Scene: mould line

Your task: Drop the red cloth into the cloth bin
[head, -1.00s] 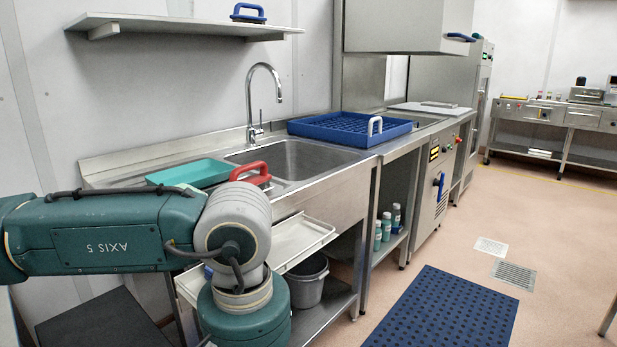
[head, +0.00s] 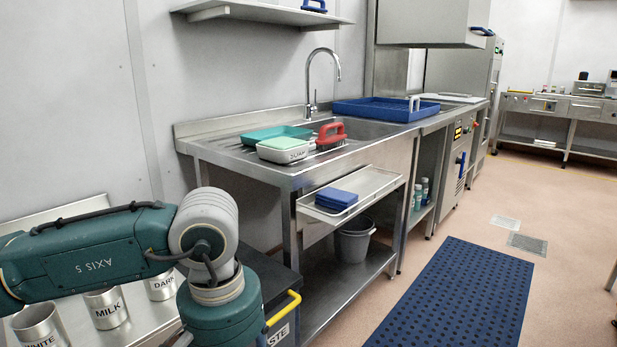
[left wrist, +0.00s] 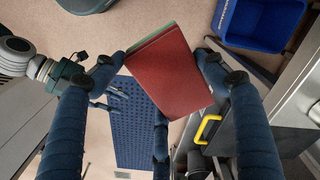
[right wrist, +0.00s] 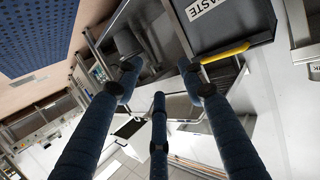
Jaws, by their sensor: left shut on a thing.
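The red cloth (left wrist: 178,72) is a flat folded piece in the left wrist view, with a green edge along its upper left side. My left gripper (left wrist: 163,75) is shut on it, with fingers at its left and right sides, and holds it above the floor. My right gripper (right wrist: 158,82) is open and empty in the right wrist view. Neither gripper shows in the head view.
A dark waste bin with a yellow handle (head: 283,310) stands beside the sink table (head: 345,160); its handle also shows in the right wrist view (right wrist: 226,52). Metal cups (head: 106,308) stand at the lower left. A blue mat (head: 455,300) lies on open floor.

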